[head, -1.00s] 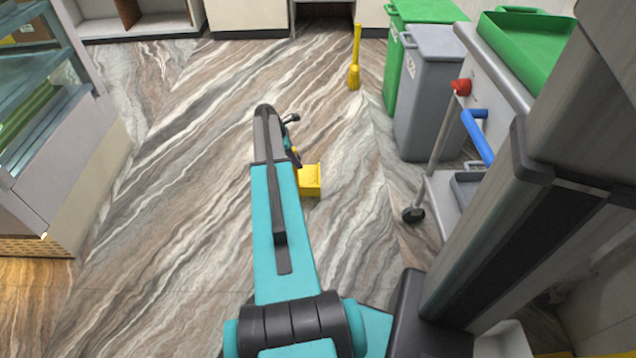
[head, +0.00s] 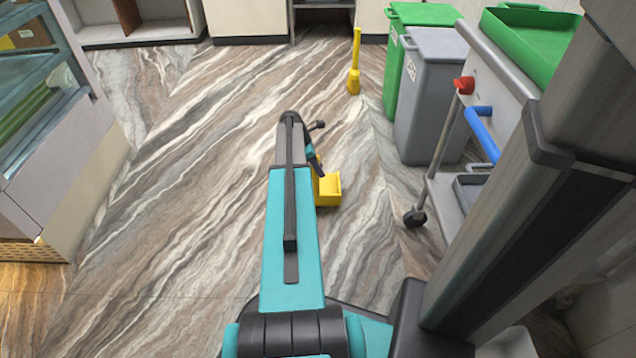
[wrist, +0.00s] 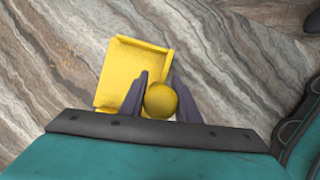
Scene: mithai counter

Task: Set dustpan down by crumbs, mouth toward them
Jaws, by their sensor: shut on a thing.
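The yellow dustpan (head: 328,189) shows in the head view just right of my arm's far end, over the marbled floor. In the wrist view the dustpan (wrist: 128,70) has its flat pan up and left and its round handle end between the fingers. My gripper (wrist: 158,88) is shut on that handle. In the head view my arm hides most of the gripper. I cannot tell whether the pan touches the floor.
A yellow broom (head: 354,70) stands upright on the floor ahead. A green bin (head: 396,80) and a grey bin (head: 432,95) stand to the right, beside a grey cart (head: 480,70) on wheels. A glass display counter (head: 50,150) is at left. The middle floor is open.

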